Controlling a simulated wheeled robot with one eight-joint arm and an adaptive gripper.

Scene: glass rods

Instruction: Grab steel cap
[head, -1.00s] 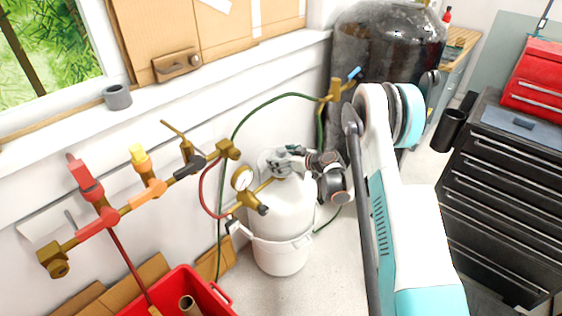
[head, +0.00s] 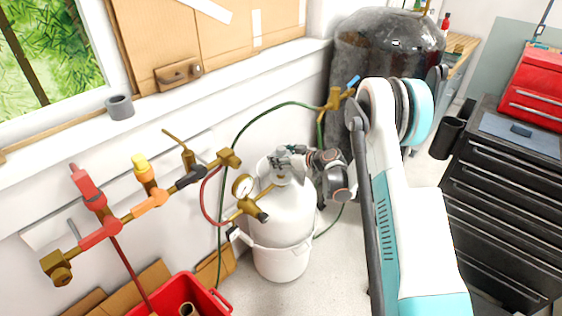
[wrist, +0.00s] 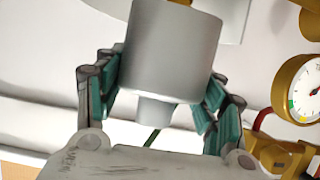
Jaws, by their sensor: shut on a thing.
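The steel cap (wrist: 172,55) is a plain grey cylinder with a narrower stub at its near end. In the wrist view it sits between the teal finger pads of my gripper (wrist: 165,97), which is shut on it. In the head view my gripper (head: 291,159) is at the top of the white gas cylinder (head: 287,215), with the cap mostly hidden among the fingers.
A brass regulator with a gauge (head: 242,186) is close to the left of my gripper; its gauge (wrist: 301,90) shows at right in the wrist view. Green and red hoses loop nearby. A brass manifold (head: 125,215) runs along the wall. A black tank (head: 388,50) stands behind.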

